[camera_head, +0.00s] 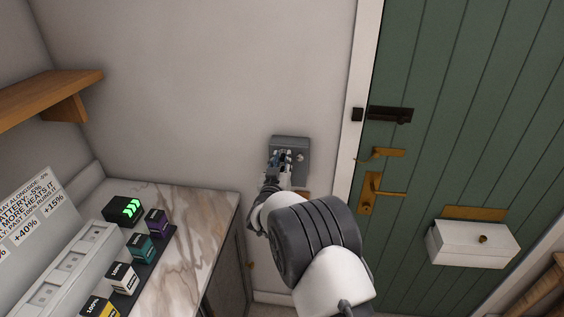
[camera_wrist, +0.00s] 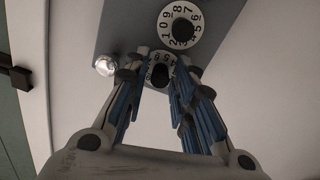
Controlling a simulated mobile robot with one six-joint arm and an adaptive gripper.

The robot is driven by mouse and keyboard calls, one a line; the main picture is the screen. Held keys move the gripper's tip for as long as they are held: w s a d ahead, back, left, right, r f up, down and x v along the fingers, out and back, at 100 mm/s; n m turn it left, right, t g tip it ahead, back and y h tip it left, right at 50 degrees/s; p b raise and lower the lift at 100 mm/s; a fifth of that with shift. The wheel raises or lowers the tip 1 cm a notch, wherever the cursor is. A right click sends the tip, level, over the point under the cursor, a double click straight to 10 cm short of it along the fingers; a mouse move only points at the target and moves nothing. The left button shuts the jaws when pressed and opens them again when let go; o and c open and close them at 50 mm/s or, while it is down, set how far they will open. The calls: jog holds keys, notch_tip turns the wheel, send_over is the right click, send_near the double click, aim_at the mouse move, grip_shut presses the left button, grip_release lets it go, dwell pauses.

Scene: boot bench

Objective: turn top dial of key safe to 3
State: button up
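The grey key safe (camera_head: 302,146) is on the wall left of the door frame; it also shows in the wrist view (camera_wrist: 122,32). In the wrist view, one white numbered dial (camera_wrist: 181,25) with a dark centre is fully visible. A second dial (camera_wrist: 160,74) lies between my fingertips, its numbers partly covered and hard to read. The wrist picture seems turned over, so this could be the top dial. My gripper (camera_wrist: 163,62) is open, its blue-padded fingers on either side of that dial's dark centre. I cannot tell whether they touch it. My gripper (camera_head: 279,160) hides the dials in the head view.
A round shiny knob (camera_wrist: 105,65) sticks out of the safe beside the fingers. The green door (camera_head: 450,130), with a dark bolt (camera_head: 390,114) and brass handle (camera_head: 383,189), is to the right. A marble-topped cabinet (camera_head: 205,205) stands below left, a wooden shelf (camera_head: 50,97) above it.

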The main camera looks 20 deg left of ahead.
grip_shut()
jog(key=shift+b, duration=0.35)
jog(key=m+b, duration=1.5)
jog(key=shift+y, duration=0.3)
jog(key=m, duration=0.5)
jog(key=shift+m+g+b, duration=0.3)
jog(key=shift+b, duration=0.05)
jog(key=shift+r, duration=0.1)
